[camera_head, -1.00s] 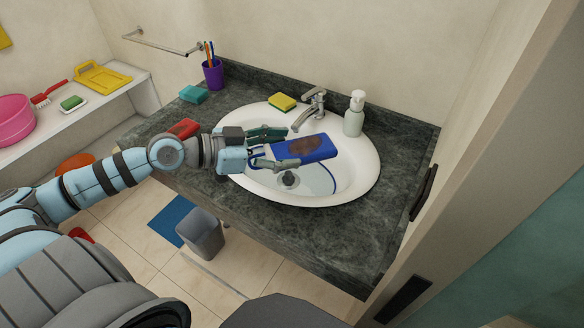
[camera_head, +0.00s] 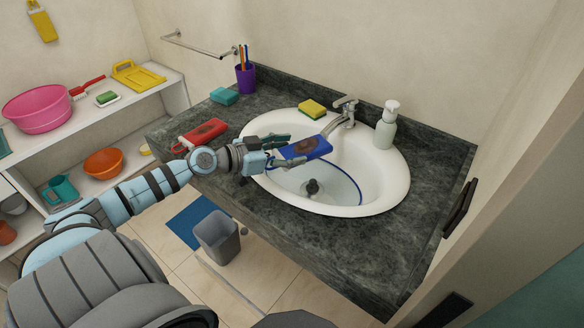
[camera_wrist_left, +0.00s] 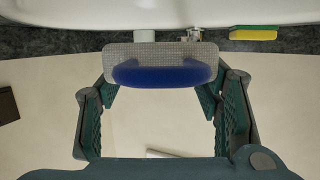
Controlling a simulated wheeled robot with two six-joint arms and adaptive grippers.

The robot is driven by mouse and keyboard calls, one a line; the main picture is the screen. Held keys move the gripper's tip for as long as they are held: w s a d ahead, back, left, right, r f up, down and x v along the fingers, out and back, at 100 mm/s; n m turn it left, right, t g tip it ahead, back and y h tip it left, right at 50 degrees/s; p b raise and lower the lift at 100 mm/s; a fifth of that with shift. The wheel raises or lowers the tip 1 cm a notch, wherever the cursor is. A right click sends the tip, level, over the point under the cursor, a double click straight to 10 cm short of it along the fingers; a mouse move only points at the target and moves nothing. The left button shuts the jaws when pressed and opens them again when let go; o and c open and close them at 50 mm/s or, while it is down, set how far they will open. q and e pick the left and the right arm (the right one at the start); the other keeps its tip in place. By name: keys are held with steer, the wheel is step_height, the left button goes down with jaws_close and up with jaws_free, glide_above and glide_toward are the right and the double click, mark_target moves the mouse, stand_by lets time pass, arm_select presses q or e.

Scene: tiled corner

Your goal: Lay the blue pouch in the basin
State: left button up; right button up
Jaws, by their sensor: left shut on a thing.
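The blue pouch (camera_head: 308,146), with a brown patch on its face, is held above the white basin (camera_head: 393,190). A thin blue loop hangs below it inside the bowl. My left gripper (camera_head: 283,150) reaches over the basin's left rim and is shut on the pouch's near end. In the wrist view the pouch (camera_wrist_left: 163,76) shows as a blue edge and grey mesh between the green-padded fingers (camera_wrist_left: 165,105). The pouch is clear of the basin floor, as far as I can tell. My right gripper is not in view.
A faucet (camera_head: 342,117), a yellow-green sponge (camera_head: 312,108) and a soap bottle (camera_head: 386,128) stand behind the basin. A red pouch (camera_head: 203,132), a teal block (camera_head: 224,96) and a purple cup (camera_head: 245,78) are on the counter's left. A bin (camera_head: 218,240) stands below.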

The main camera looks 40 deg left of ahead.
arm_select(q)
step_height(320, 180, down, 3)
steer(key=shift+f+b, duration=0.1)
steer(key=shift+b, duration=0.7)
steer(key=shift+r, duration=0.3)
steer(key=shift+f+b, duration=0.5)
steer(key=shift+f, duration=0.15)
steer(key=o, duration=1.1)
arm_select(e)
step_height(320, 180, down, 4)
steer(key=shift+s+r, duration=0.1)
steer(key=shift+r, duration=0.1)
arm_select(q)
steer(key=shift+o, duration=0.2)
steer(key=shift+r, duration=0.15)
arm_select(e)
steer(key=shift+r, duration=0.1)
